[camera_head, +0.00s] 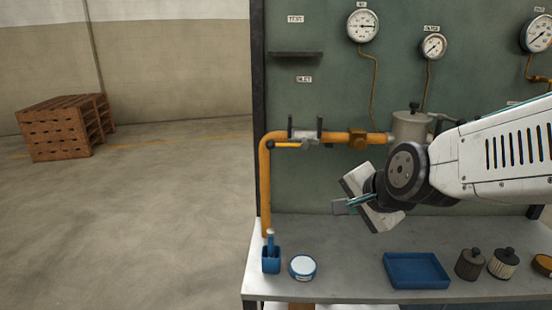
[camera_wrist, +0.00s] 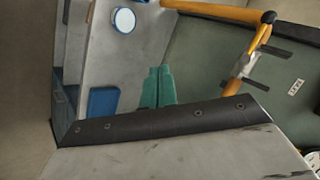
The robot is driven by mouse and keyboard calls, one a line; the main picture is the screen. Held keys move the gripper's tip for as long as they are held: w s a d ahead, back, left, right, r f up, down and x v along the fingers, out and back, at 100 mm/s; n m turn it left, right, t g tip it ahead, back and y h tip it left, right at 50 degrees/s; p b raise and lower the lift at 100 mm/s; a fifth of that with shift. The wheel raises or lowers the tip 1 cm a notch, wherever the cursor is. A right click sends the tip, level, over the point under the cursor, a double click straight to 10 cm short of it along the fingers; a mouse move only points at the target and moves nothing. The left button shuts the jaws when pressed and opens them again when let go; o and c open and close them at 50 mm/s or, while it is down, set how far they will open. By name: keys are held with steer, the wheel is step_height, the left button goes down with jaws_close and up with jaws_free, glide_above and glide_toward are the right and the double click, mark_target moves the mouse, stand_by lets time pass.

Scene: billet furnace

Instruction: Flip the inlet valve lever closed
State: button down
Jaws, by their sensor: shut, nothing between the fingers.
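The inlet valve (camera_head: 305,136) sits on the yellow pipe on the green panel, below a small "INLET" label (camera_head: 303,79). Its yellow lever (camera_head: 289,145) lies roughly level along the pipe, with a dark knob at its left end. In the wrist view the lever (camera_wrist: 258,40) and valve body (camera_wrist: 243,66) show at upper right. My gripper (camera_head: 341,206) is shut and empty, below and right of the valve, apart from the lever. Its teal fingers (camera_wrist: 158,86) lie together in the wrist view.
The yellow pipe (camera_head: 265,190) drops to the bench (camera_head: 340,230) at left. On the bench stand a blue cup (camera_head: 271,261), a round tin (camera_head: 302,268), a blue tray (camera_head: 416,271) and filters (camera_head: 470,265). Gauges (camera_head: 363,25) hang above. Open floor with pallets (camera_head: 65,128) lies left.

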mark_target(286, 145)
steer(key=w+a+f+m+t+h, duration=0.2)
steer(key=w+a+m+t, duration=0.8)
steer(key=m, duration=0.9)
steer(key=a, duration=0.2)
steer(key=shift+a+f+h, duration=0.35)
steer(key=shift+h, duration=0.05)
steer(key=shift+w, duration=0.15)
steer(key=w+a+r, duration=0.2)
steer(key=w+r, duration=0.2)
steer(key=w, duration=0.6)
steer(key=shift+w, duration=0.35)
steer(key=shift+a, duration=0.1)
steer(key=shift+a, duration=0.2)
